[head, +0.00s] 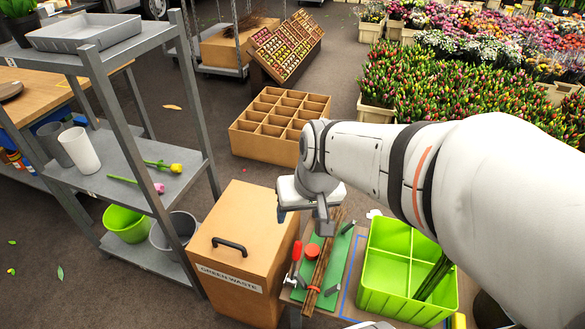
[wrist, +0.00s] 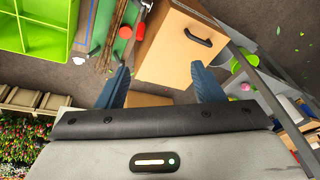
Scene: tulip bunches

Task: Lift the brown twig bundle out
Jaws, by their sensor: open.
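The brown twig bundle (head: 320,262) lies on a green mat (head: 305,270) on a small bench, with a red tie near its front end. Grey pegs stand beside it. It also shows in the wrist view (wrist: 105,38), at the top left. My gripper (head: 301,216) is open and empty, above and behind the bundle at the right edge of the green waste bin. In the wrist view, its blue fingers (wrist: 162,84) are wide apart, with the twigs outside and to the left of them. My arm hides part of the area behind the bench.
The shut brown green waste bin (head: 243,240) stands left of the bench. A red-handled tool (head: 296,262) and a red disc (head: 312,251) lie by the twigs. A lime green divided crate (head: 385,302) is at right. A grey shelf (head: 105,180) stands at left.

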